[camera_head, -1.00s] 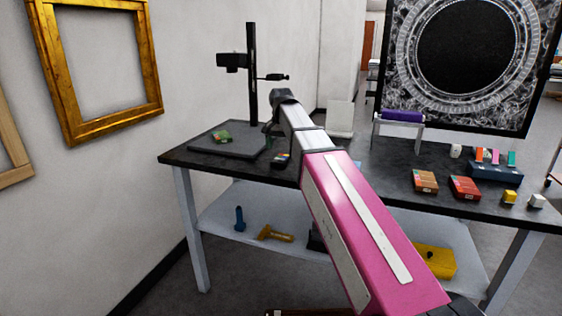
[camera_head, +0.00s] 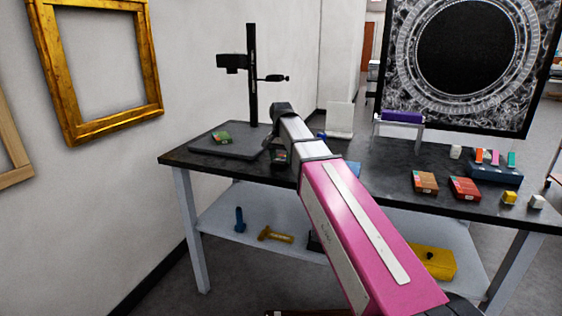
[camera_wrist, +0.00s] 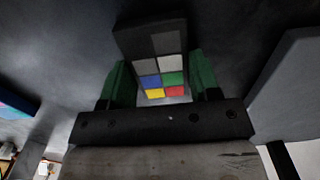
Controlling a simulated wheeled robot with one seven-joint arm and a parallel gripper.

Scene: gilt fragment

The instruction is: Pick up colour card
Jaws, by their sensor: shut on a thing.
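The colour card (camera_wrist: 160,68) is a dark card with grey, white, blue, green, yellow and red squares. In the wrist view it stands between the two green fingers of my gripper (camera_wrist: 161,78), which is shut on it. In the head view my gripper (camera_head: 277,150) is at the worktable's left part, largely hidden behind my arm. Only a small piece of the card (camera_head: 279,158) shows there. I cannot tell whether the card is clear of the tabletop.
Boxes (camera_head: 425,182) and a blue rack (camera_head: 495,173) are on the right of the worktable (camera_head: 390,170). A gilt frame (camera_head: 83,128) hangs left.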

